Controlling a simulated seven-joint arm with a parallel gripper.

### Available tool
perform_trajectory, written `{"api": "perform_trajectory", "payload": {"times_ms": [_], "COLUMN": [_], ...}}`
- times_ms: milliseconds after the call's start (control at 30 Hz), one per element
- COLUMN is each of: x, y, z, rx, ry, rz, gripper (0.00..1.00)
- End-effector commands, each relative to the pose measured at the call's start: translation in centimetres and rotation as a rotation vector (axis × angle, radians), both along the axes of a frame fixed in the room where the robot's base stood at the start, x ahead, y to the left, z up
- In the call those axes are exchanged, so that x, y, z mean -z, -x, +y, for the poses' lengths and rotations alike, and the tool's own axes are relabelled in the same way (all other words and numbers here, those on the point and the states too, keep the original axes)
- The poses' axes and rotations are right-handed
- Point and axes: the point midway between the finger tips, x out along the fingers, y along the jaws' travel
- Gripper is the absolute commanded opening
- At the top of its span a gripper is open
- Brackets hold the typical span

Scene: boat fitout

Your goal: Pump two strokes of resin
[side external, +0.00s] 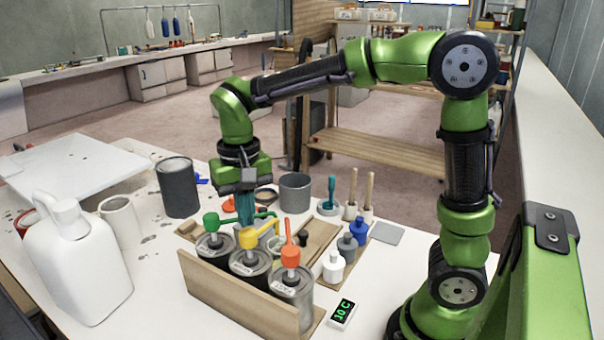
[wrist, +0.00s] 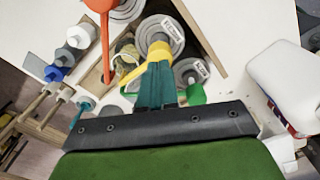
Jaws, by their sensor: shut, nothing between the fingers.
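The left pump head is green (side external: 211,221), the middle one yellow (side external: 250,237), the right one orange (side external: 290,256). In the wrist view the yellow pump (wrist: 159,50) lies right at my fingertips, with the green pump (wrist: 196,94) beside them and the orange pump (wrist: 103,5) farther off.
A wooden tray with a cup, small bottles (side external: 334,266) and brushes (side external: 351,196) lie beside the cans. A grey cup (side external: 295,193) and dark can (side external: 177,188) stand behind. A white jug (side external: 78,262) is at left. A small display (side external: 342,312) reads 30 C.

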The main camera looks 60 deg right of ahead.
Motion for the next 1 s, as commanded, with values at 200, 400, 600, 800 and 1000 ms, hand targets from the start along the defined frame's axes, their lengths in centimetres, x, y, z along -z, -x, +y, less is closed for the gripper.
{"api": "perform_trajectory", "payload": {"times_ms": [200,400,600,800,1000], "x": [0.0,0.3,1.1,1.8,2.5], "y": [0.0,0.0,0.0,0.0,0.0], "z": [0.0,0.0,0.0,0.0,0.0], "rx": [0.0,0.0,0.0,0.001,-0.001], "ry": [0.0,0.0,0.0,0.0,0.0], "rz": [0.0,0.001,0.001,0.002,0.001], "gripper": [0.0,0.0,0.0,0.0,0.0]}}
